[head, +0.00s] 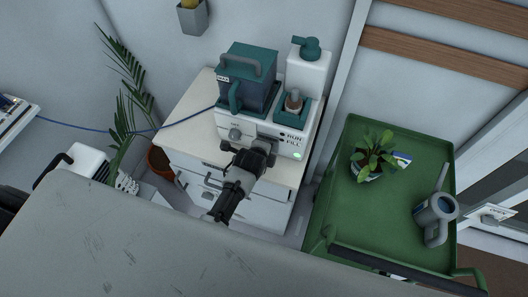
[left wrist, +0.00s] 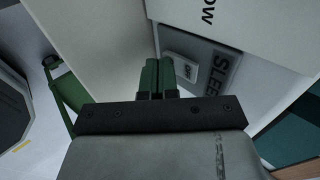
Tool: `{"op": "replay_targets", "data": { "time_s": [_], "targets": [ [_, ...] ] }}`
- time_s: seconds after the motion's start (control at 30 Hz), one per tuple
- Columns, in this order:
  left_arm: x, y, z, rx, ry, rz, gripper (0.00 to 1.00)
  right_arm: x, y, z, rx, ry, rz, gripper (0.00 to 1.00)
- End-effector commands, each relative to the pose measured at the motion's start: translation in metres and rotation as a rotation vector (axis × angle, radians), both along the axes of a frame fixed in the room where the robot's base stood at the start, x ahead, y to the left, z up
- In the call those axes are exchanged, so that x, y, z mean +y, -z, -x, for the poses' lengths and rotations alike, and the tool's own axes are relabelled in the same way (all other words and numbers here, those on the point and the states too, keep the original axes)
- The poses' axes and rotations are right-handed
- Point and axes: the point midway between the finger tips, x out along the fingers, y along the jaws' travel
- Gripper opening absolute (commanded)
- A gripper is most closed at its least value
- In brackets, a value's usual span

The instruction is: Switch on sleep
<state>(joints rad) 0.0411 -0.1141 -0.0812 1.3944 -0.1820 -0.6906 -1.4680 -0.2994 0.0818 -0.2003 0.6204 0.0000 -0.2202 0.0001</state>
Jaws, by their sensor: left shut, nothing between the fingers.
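The sleep switch (left wrist: 184,68) is a pale rocker marked OFF beside the dark SLEEP label (left wrist: 219,74), on a grey panel in the left wrist view. The switch and label belong to the white machine (head: 262,132) with a teal tank, on the drawer cabinet in the head view. My left gripper (head: 262,150) is in front of the machine's lower front and hides part of it. In the left wrist view its green fingers (left wrist: 158,78) are together and empty, just left of the switch; I cannot tell whether they touch it. My right gripper is not in view.
A white cabinet (head: 185,150) bears the machine, with a white pump bottle (head: 308,72) behind it. A green cart (head: 350,215) with a potted plant (head: 372,160) and a grey watering can (head: 436,215) stands right. A palm (head: 122,85) stands left. A grey table (head: 130,245) fills the foreground.

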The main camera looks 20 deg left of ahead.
Motion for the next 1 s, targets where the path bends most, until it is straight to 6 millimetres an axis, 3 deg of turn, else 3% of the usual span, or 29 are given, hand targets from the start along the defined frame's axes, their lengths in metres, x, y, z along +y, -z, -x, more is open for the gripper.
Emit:
{"op": "replay_targets", "data": {
  "time_s": [0.47,1.0],
  "targets": [
    [0.0,0.001,-0.004,-0.043,-0.002,-0.001,0.0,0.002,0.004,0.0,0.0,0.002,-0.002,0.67],
    [0.0,-0.017,-0.004,-0.046,-0.002,-0.001,0.0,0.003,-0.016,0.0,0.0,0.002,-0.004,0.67]
  ]
}}
